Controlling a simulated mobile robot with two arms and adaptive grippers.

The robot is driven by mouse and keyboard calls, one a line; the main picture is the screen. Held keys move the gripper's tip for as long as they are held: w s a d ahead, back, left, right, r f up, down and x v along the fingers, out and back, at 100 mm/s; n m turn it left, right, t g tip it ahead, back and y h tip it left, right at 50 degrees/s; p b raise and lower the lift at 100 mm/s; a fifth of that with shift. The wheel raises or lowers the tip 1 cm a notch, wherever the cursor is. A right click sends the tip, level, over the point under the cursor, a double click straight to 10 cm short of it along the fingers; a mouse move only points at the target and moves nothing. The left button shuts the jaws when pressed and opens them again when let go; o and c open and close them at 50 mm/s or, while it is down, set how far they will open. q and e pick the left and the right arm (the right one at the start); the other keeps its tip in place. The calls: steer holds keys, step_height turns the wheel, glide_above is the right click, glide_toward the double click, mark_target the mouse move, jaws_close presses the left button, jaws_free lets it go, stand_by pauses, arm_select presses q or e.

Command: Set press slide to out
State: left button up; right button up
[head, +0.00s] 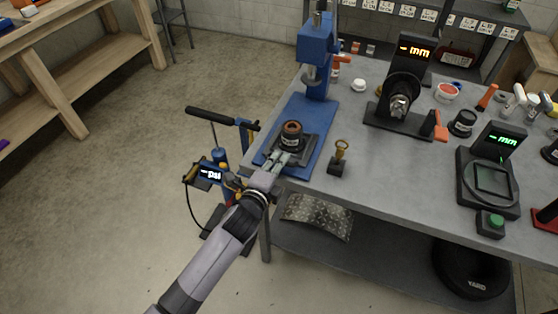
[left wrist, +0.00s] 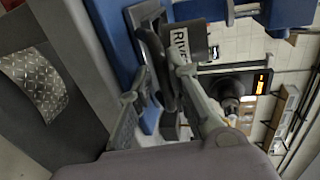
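The blue arbor press (head: 318,45) stands on the grey bench near its left end. Its dark press slide (head: 299,143) lies on the blue base under the ram and carries a black cup with a brownish top (head: 291,130). The cup's white label shows in the left wrist view (left wrist: 181,40). My left gripper (head: 281,158) is at the slide's front edge, low over the base. Its fingers (left wrist: 158,70) are apart, with a dark part of the slide between or just beyond the tips. Contact is not clear. My right gripper is not in view.
A brass-coloured handled gauge (head: 340,153) stands just right of the press base. A pump with a psi display (head: 209,174) is left of the bench. Two mm-display instruments (head: 398,95) (head: 489,178) stand farther right. Floor at the left is clear.

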arm_select(q)
steer(key=shift+r, duration=0.1)
steer(key=v, duration=1.2)
steer(key=s+a+f+n+g+y, duration=0.1)
steer(key=s+a+f+n+g, duration=0.15)
steer(key=f, duration=0.75)
steer(key=s+a+f+n+g+y, duration=0.1)
steer(key=s+a+f+n+g, duration=0.15)
steer(key=f, duration=0.75)
steer(key=s+a+f+n+g+y, duration=0.1)
steer(key=s+a+f+n, duration=0.2)
steer(key=f, duration=0.7)
steer(key=s+a+f+n+g, duration=0.2)
steer(key=s+f, duration=0.4)
steer(key=s, duration=0.4)
steer(key=s+a+f+n+g+y, duration=0.1)
steer(key=s+a+f+n+g, duration=0.2)
steer(key=s, duration=0.7)
steer(key=s+a+f+n+g, duration=0.2)
steer(key=s+f+n, duration=0.4)
steer(key=s+f, duration=0.4)
steer(key=shift+s+a+f+g+y, duration=0.35)
steer(key=shift+a+f+g+y, duration=0.05)
steer(key=shift+a+f, duration=0.15)
